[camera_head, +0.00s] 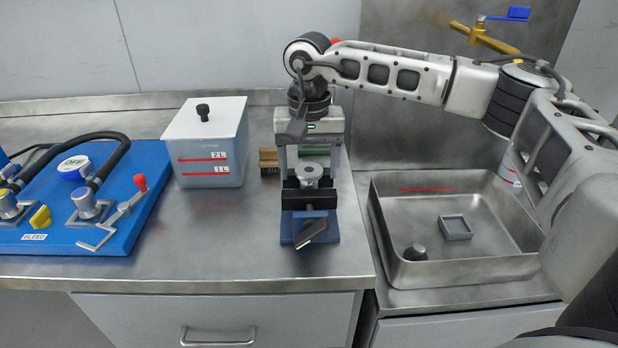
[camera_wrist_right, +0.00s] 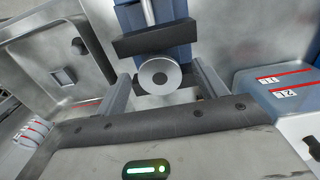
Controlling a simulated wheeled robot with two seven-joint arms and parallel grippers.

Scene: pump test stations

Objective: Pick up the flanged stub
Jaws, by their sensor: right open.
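The flanged stub (camera_head: 309,172) is a small grey round piece with a disc face and a central hole. It sits at the dark jaws of a blue-based vise (camera_head: 299,226); how firmly they hold it, I cannot tell. It also shows in the right wrist view (camera_wrist_right: 160,76), below the vise's dark jaw bar (camera_wrist_right: 155,40). My right gripper (camera_head: 309,163) points down over the vise, open, with one finger on each side of the stub. In the wrist view its fingers (camera_wrist_right: 163,82) look apart from the stub. My left gripper is not in view.
A lidded container (camera_head: 208,145) and a brown brush-like block (camera_head: 268,160) stand left of the vise. A blue panel (camera_head: 130,215) with hoses and valves lies farther left. A metal basin (camera_head: 400,267) with a small grey tray (camera_head: 455,228) is on the right. The front counter is clear.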

